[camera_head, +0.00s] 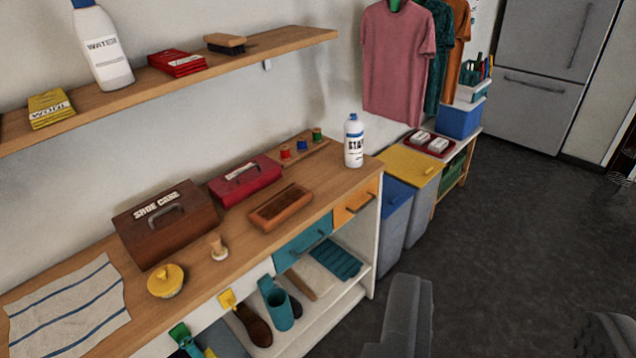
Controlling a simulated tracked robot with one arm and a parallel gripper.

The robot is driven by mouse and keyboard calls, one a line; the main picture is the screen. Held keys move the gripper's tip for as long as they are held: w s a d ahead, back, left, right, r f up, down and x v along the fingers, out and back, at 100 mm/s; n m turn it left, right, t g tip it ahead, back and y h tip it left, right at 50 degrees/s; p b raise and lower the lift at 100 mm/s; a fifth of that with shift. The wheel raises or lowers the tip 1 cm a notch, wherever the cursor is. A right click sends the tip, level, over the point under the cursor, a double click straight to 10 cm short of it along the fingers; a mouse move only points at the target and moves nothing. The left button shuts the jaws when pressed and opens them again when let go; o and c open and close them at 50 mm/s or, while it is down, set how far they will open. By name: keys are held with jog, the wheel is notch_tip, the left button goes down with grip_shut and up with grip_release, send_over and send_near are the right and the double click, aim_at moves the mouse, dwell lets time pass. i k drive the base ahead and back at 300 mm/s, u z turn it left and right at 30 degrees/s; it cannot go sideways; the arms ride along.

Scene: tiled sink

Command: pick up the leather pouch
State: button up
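I cannot make out a leather pouch anywhere in this view. My gripper (508,305) shows at the lower right, its two dark fingers wide apart over the dark floor. Nothing shows between the fingers. It is to the right of the wooden counter (215,262) and in front of it. A brown box marked "SHOE CARE" (165,222) sits on the counter at the left. Brown shoes (252,325) are partly hidden in the lower compartment.
The counter also holds a red box (246,180), a wooden tray (281,207), a white bottle (354,142) and a striped cloth (68,308). A wall shelf (255,50) is above. Bins (409,168) stand at its right end. The dark floor (520,215) is clear toward the fridge (545,70).

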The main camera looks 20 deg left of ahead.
aim_at(268, 216)
jog(key=u, duration=0.2)
jog(key=i, duration=1.25)
jog(key=u, duration=0.95)
jog(key=i, duration=0.4)
jog(key=u, duration=0.25)
